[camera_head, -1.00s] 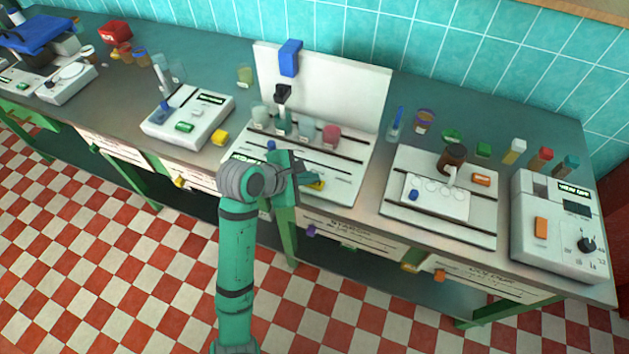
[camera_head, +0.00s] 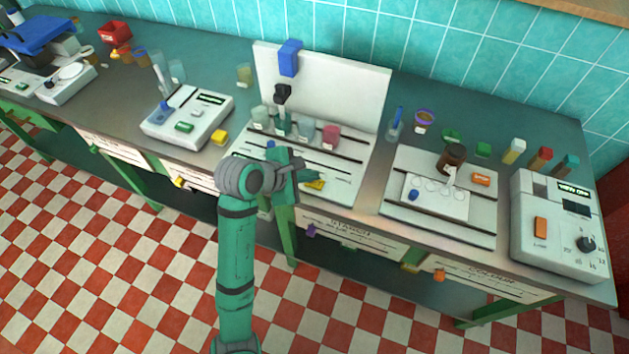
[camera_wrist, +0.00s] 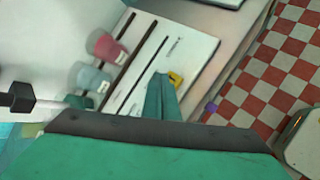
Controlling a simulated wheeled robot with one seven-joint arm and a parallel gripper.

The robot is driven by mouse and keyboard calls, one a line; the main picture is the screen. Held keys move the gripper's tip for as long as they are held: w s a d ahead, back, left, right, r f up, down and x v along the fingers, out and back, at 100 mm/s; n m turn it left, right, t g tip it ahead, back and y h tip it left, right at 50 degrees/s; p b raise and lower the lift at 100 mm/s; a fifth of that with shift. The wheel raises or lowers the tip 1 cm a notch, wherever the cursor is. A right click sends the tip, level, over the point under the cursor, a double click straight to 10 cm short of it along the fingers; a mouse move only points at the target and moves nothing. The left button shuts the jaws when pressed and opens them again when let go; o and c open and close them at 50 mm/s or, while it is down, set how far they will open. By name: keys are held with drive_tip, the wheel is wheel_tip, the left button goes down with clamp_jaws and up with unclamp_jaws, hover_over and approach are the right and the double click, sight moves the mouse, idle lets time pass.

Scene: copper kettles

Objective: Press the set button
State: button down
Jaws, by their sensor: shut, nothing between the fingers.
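A small yellow block or button (camera_head: 315,186) sits at the front of the white titration board (camera_head: 345,186). It also shows in the wrist view (camera_wrist: 175,79), with a dark mark on it that I cannot read. I cannot tell for sure that it is the set button. My gripper (camera_head: 318,177) is shut and empty, pointing right, just over or beside the yellow piece. In the wrist view its teal fingers (camera_wrist: 161,92) are together, with their tips close to the yellow piece's left side. Whether they touch it is unclear.
Pink (camera_head: 331,134) and grey (camera_head: 306,128) vessels stand farther back on the board, before a white upright panel (camera_head: 335,85). A white instrument with an orange button (camera_head: 541,228) stands far right. A device with a green button (camera_head: 184,127) stands left.

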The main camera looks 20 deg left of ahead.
sight(311, 185)
drive_tip(key=shift+r, duration=0.2)
drive_tip(key=shift+r, duration=2.5)
